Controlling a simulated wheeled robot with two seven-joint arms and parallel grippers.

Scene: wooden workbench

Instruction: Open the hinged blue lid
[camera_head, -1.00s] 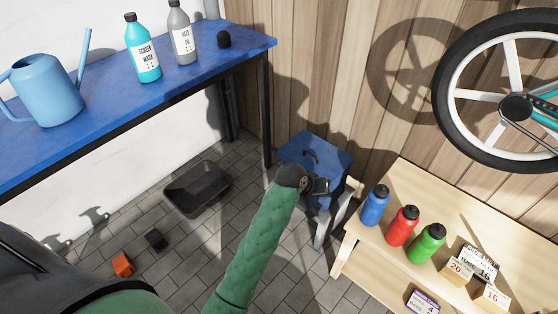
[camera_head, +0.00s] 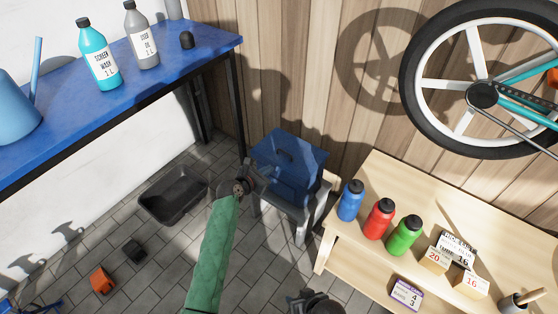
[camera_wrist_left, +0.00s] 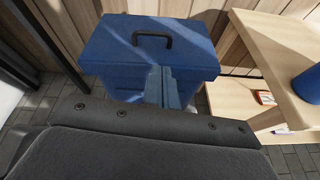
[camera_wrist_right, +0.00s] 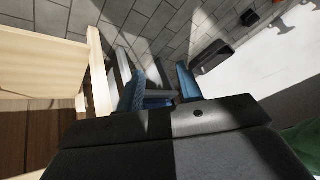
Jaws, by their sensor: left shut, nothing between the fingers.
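The blue box (camera_head: 283,178) stands on a grey stand beside the wooden bench. Its blue lid (camera_head: 295,150), with a dark handle on top, lies closed; the lid (camera_wrist_left: 190,42) and black handle (camera_wrist_left: 152,36) also show in the left wrist view. My left gripper (camera_head: 272,184) is at the near-left side of the box, below the lid's edge. Its fingers (camera_wrist_left: 163,86) are shut and empty in front of the box's front face; contact cannot be told. My right gripper (camera_head: 316,303) is low at the bottom edge; its fingers (camera_wrist_right: 160,85) are apart in the right wrist view.
The wooden bench (camera_head: 345,245) stands close right of the box, with blue, red and green bottles (camera_head: 380,220). A blue workbench (camera_head: 120,105) is at the left. A black tray (camera_head: 172,195) lies on the floor. The wood-panel wall is behind the box.

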